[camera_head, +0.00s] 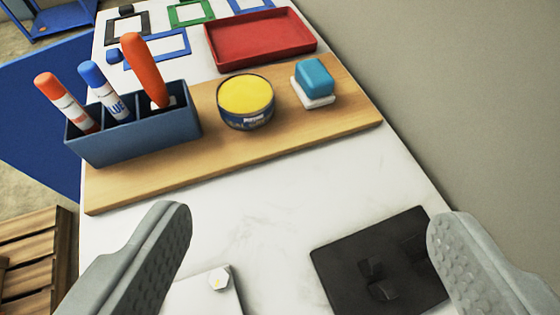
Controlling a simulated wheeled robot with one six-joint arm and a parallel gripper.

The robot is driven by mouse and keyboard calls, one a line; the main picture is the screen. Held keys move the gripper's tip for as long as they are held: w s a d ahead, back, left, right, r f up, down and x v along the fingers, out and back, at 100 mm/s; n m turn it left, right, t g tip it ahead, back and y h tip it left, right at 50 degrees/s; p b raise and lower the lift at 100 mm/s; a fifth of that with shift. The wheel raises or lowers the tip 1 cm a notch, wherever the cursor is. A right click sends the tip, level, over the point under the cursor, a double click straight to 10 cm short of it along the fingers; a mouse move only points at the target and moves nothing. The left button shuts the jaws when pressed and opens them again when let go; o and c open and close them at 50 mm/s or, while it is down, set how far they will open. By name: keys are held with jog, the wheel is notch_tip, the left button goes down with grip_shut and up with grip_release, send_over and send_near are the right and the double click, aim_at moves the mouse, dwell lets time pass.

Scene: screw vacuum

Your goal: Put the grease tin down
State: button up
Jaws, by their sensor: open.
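The grease tin (245,102) is a short round tin with a yellow top and a dark blue labelled side. It stands upright on the wooden board (130,188), between the blue divided holder and a blue-and-white block. My gripper (305,235) is open and empty, its two grey fingers wide apart at the lower left and lower right. The tin is ahead of the fingers, beyond them and apart from both.
The blue holder (135,143) with glue sticks and an orange-handled tool stands left of the tin. The blue-and-white block (314,80) sits right. A red tray (260,40) lies behind. A black plate (365,265) with dark blocks lies in front; bare white tabletop (260,205) lies between.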

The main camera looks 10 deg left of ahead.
jog(key=s+d+m+t, duration=0.1)
jog(key=s+d+t, duration=0.1)
jog(key=s, duration=0.8)
jog(key=s+d+m+t+h, duration=0.1)
jog(key=s+d+t, duration=0.2)
jog(key=s, duration=0.7)
jog(key=shift+s+d+r+t+h, duration=0.15)
jog(key=shift+d+t+h, duration=0.1)
jog(key=shift+t+h, duration=0.05)
